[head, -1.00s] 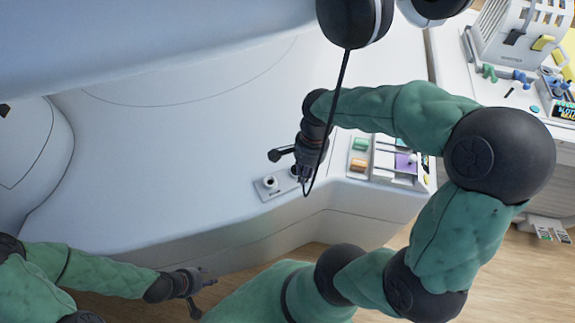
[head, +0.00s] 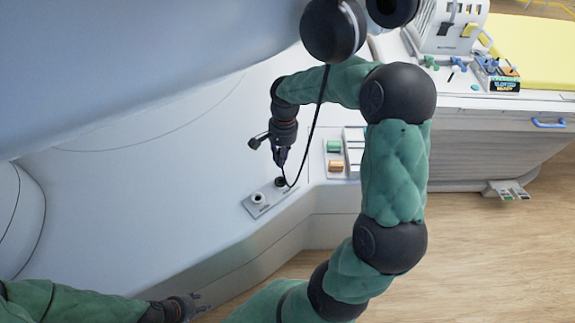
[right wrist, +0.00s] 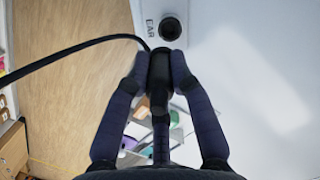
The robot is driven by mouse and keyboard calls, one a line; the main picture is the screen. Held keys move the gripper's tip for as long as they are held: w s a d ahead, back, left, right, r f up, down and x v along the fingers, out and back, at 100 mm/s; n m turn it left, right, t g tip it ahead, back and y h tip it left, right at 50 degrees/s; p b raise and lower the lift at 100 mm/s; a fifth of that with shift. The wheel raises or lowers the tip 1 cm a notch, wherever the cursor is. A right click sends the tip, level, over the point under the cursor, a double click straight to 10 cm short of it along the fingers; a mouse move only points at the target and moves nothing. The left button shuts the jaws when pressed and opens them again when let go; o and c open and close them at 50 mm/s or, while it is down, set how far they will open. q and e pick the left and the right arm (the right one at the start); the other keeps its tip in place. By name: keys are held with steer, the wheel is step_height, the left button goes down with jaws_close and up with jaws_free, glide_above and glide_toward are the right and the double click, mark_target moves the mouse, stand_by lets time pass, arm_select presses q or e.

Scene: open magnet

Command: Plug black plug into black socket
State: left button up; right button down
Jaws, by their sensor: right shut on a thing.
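My right gripper (head: 280,166) is shut on the black plug, which shows between the fingertips (right wrist: 160,62) in the right wrist view. A black cable (right wrist: 80,52) leaves the plug's end. The black socket (head: 280,182) is on a small panel just below the right gripper's fingertips. In the right wrist view the black socket (right wrist: 171,29) looks empty, beyond the plug and slightly to its right, with a visible gap. My left gripper (head: 197,304) is at the bottom of the head view, away from the panel; its fingers are too small to judge.
Headphones (head: 333,30) hang at the top, with the cable looping down. Green and orange blocks (head: 335,164) are to the right. The white surface left of the panel is clear.

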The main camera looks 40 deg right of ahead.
steer(key=shift+w+d+f, duration=0.15)
steer(key=shift+w+f, duration=0.05)
steer(key=shift+w, duration=0.2)
steer(key=shift+f, duration=0.1)
step_height(320, 180, down, 7)
steer(key=b, duration=0.6)
steer(key=shift+f, duration=0.1)
steer(key=shift+f+b, duration=0.35)
steer(key=shift+f, duration=0.4)
steer(key=shift+f+b, duration=0.65)
steer(key=shift+f, duration=0.8)
steer(key=c, duration=1)
jaws_free()
steer(key=shift+r, duration=0.1)
